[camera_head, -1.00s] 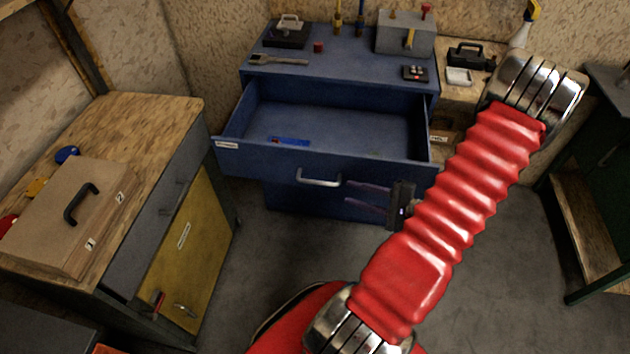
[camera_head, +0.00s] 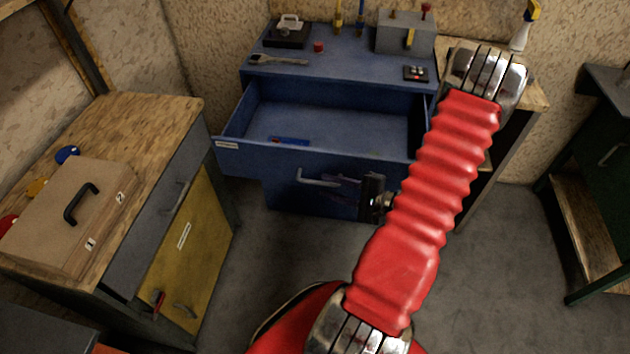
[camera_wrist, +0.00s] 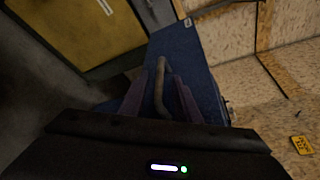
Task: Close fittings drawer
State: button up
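The fittings drawer (camera_head: 250,160) is the large top drawer of the blue cabinet and stands pulled far out. A small blue item (camera_head: 289,141) lies inside it. Its metal bar handle (camera_head: 312,180) is on the drawer front; in the wrist view the handle (camera_wrist: 160,85) shows between my two fingers. My gripper (camera_head: 332,183) is at the right part of the handle, its purple-grey fingers apart on either side of the bar. In the wrist view my gripper (camera_wrist: 157,82) looks open; whether a finger touches the bar I cannot tell.
The cabinet top (camera_head: 345,65) holds a wrench, a red block and a grey box. At left a wooden bench (camera_head: 160,110) with a yellow door carries a brown case (camera_head: 70,215). A dark green bench (camera_head: 605,150) stands at right. Grey floor (camera_head: 270,260) is clear between.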

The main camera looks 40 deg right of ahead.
aim_at(312, 181)
jog(key=shift+x, duration=2.9)
jog(key=shift+c, duration=0.3)
grip_shut()
jog(key=shift+d, duration=0.25)
jog(key=shift+a, duration=0.15)
jog(key=shift+w, duration=0.15)
